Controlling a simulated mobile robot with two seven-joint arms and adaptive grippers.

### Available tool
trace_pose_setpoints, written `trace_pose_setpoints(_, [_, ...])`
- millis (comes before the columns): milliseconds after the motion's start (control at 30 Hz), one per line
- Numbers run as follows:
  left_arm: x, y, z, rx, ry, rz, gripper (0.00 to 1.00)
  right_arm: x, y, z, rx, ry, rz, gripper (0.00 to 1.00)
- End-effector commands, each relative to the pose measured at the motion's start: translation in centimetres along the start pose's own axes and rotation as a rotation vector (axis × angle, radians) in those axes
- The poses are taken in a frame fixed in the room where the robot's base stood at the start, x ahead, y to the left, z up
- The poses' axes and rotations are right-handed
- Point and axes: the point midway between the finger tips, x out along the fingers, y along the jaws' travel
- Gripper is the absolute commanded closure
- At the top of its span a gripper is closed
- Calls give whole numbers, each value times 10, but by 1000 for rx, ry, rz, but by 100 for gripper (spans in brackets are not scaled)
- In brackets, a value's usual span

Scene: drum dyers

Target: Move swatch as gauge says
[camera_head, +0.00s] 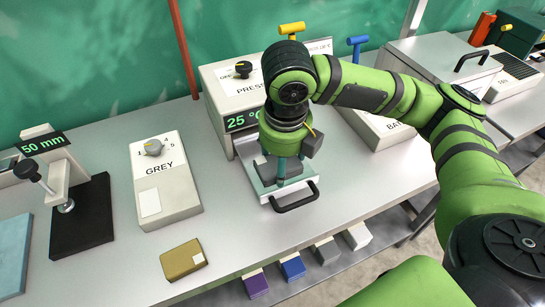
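A dark grey block (291,168) is at the pulled-out tray (266,190) of the PRESS unit (228,85), directly below my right gripper (281,167). The gripper points down over the tray; its wrist partly hides the fingers and block, so I cannot tell whether it grips it. The press display (241,120) reads 25 °C. A separate stand's gauge display (44,144) reads 50 mm. My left gripper is out of view.
A GREY dial box (166,182) stands left of the press. The gauge stand has a black base (82,218); a blue slab (12,255) lies beside it. Purple (256,284), blue (292,267), grey and white blocks sit below the front edge. Table around the mustard block is clear.

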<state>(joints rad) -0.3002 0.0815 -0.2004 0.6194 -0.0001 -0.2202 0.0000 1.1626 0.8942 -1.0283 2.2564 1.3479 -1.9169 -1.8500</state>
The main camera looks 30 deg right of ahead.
Motion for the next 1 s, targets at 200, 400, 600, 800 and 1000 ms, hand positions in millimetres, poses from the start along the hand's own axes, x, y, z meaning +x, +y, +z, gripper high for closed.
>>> trace_pose_setpoints(200, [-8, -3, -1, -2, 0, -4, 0, 34, 2, 43, 3, 3, -2, 62])
trace_pose_setpoints(400, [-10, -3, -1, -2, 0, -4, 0, 49, 3, 60, 1, 1, 0, 62])
trace_pose_setpoints(600, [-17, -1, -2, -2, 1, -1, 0, 73, 4, 57, 0, 4, -2, 62])
trace_pose_setpoints(800, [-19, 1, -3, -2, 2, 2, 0, 89, 5, 55, 0, 0, 0, 62])
trace_pose_setpoints(1000, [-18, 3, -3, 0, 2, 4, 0, 89, 5, 55, 0, -1, 0, 62])
